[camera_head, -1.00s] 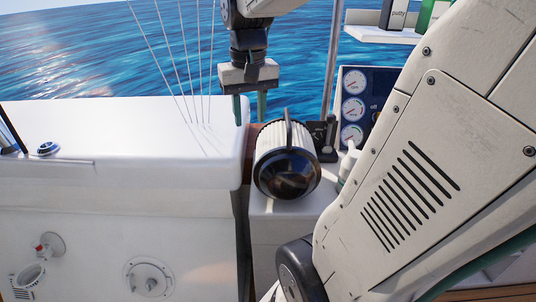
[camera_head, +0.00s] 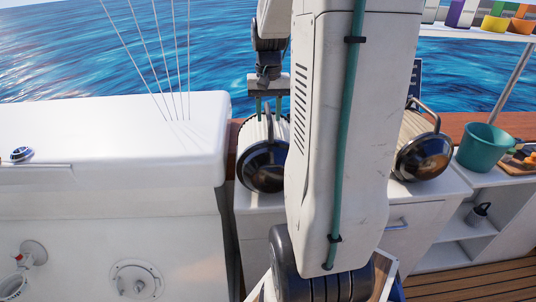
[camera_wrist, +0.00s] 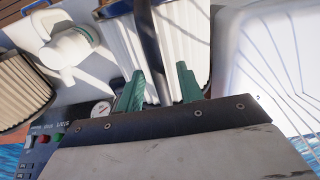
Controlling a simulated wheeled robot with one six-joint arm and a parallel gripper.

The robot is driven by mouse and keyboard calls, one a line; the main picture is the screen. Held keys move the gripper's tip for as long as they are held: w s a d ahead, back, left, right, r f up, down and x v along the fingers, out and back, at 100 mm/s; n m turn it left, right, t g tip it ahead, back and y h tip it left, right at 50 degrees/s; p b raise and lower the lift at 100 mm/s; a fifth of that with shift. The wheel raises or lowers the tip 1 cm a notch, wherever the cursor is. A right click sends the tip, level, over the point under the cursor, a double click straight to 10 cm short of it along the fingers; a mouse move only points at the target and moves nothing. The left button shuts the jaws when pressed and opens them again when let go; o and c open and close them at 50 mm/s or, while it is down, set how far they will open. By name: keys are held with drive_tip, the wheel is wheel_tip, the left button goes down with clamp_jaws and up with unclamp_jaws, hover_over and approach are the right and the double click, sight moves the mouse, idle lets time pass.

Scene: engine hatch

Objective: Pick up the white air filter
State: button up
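The white air filter (camera_head: 250,133) is a pleated drum with a dark domed end and a dark hoop handle. It lies on the counter left of my arm link, which hides its right part in the head view. In the wrist view its white pleats (camera_wrist: 190,38) fill the middle. My gripper (camera_head: 269,104) is just above the filter, with green fingers pointing down. In the wrist view my gripper (camera_wrist: 160,72) is open, with one finger on each side of the dark handle (camera_wrist: 148,48). A gap shows beside the handle; contact cannot be told.
A second, creamier filter (camera_head: 411,126) lies to the right, also in the wrist view (camera_wrist: 22,88). A white bottle (camera_wrist: 72,47) stands between the filters. A white hatch block (camera_head: 110,125) is at left, and a teal bucket (camera_head: 483,147) at far right.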

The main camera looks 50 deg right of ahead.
drive_tip(key=shift+f, duration=0.3)
clamp_jaws()
drive_tip(key=shift+r, duration=0.1)
idle(1.1)
